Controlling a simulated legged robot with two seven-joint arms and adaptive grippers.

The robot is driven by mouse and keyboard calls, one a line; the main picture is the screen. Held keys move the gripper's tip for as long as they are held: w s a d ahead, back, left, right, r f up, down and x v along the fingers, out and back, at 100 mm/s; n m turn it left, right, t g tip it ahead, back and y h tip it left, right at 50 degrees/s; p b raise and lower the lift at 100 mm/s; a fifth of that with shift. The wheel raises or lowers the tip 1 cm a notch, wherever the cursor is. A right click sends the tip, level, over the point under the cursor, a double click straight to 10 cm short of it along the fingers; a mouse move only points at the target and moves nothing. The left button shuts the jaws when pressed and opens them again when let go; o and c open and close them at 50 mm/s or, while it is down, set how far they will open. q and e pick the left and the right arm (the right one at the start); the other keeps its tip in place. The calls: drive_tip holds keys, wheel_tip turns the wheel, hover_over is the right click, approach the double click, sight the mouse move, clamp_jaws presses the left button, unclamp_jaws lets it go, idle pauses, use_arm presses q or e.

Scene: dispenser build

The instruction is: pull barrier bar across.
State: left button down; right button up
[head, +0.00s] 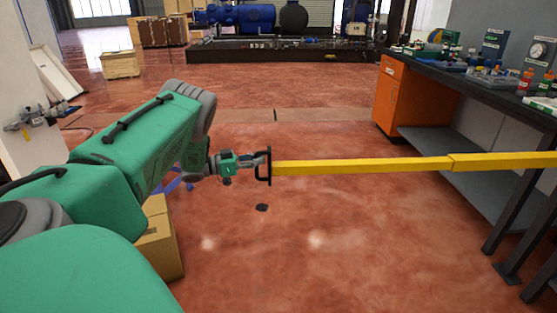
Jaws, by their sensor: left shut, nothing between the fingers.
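The yellow barrier bar (365,165) runs level across the right half of the head view. It passes in front of the workbench and leaves at the right edge. A step in its width shows where a thinner section meets a thicker one. A black handle (269,167) is at its left end. My left gripper (258,163) is at this handle, with its fingers shut. The fingertips overlap the handle in the picture, and I cannot tell whether they touch it. My right gripper is not in view.
A dark workbench (480,84) with several bottles and an orange cabinet (398,98) stands at the right. A cardboard box (163,245) is on the floor below my left arm. A wooden crate (121,65) stands farther back. The middle floor is mostly clear.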

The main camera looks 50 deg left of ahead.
use_arm(q)
drive_tip(key=v, duration=0.4)
drive_tip(key=shift+s+a+f, duration=0.2)
drive_tip(key=shift+a+f, duration=0.05)
drive_tip(key=shift+a, duration=0.25)
drive_tip(key=c, duration=1.6)
unclamp_jaws()
drive_tip(key=shift+o, duration=0.2)
drive_tip(key=shift+w+r, duration=0.1)
drive_tip(key=shift+r, duration=0.05)
drive_tip(key=v, duration=1.2)
